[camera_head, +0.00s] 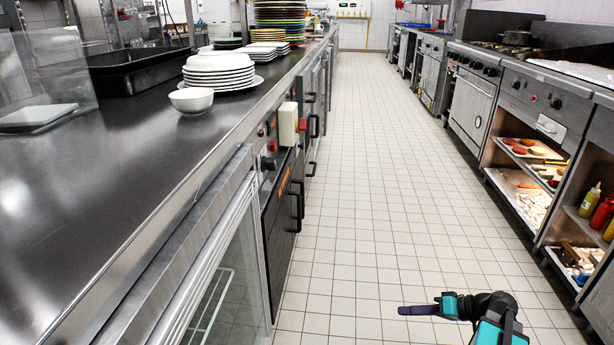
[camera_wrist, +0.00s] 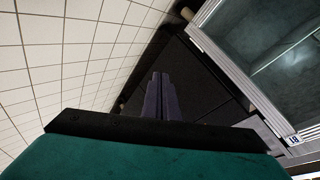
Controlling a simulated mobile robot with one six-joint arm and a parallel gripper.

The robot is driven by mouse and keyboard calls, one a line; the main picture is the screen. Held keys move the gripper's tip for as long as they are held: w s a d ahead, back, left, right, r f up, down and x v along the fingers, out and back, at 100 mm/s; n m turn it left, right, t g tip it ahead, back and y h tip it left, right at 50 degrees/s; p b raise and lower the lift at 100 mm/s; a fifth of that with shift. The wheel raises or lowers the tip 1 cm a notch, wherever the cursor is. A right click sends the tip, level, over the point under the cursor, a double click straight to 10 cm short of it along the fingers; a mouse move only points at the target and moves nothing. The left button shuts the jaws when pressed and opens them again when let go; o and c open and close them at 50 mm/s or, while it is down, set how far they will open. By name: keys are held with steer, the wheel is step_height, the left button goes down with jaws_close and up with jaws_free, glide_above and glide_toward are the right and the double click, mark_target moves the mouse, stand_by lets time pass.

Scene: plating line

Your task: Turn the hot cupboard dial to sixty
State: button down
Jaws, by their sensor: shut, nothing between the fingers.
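The hot cupboard (camera_head: 277,205) is the dark-doored unit under the left counter in the head view. Its control panel carries a black dial (camera_head: 267,163) below some small red parts and beside a cream box. The dial's markings and setting are too small to read. My gripper (camera_head: 402,310) is over the floor at the lower right, well apart from the cupboard, with its fingers pointing left. In the wrist view its purple fingers (camera_wrist: 160,78) lie together, shut and empty, in front of a dark surface. The dial cannot be made out in the wrist view.
The tiled aisle (camera_head: 355,180) is clear. A white bowl (camera_head: 191,101) and stacked white plates (camera_head: 219,72) stand on the left counter (camera_head: 125,150). A glass-fronted cabinet (camera_head: 225,275) is nearest on the left. Open shelves (camera_head: 520,195) and cookers line the right.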

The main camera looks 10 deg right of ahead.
steer(key=s+d+r+n+t+h+p, duration=0.1)
steer(key=s+d+r+t+h+p, duration=0.2)
steer(key=d+r, duration=1)
steer(key=s+d+r+n+t+h+p, duration=0.1)
steer(key=s+d+r+t+h+p, duration=0.2)
steer(key=s+d+r, duration=0.6)
steer(key=d+r+p, duration=0.1)
steer(key=d+r, duration=0.3)
steer(key=d, duration=0.2)
steer(key=shift+d+n+t, duration=0.3)
steer(key=c, duration=2.5)
jaws_free()
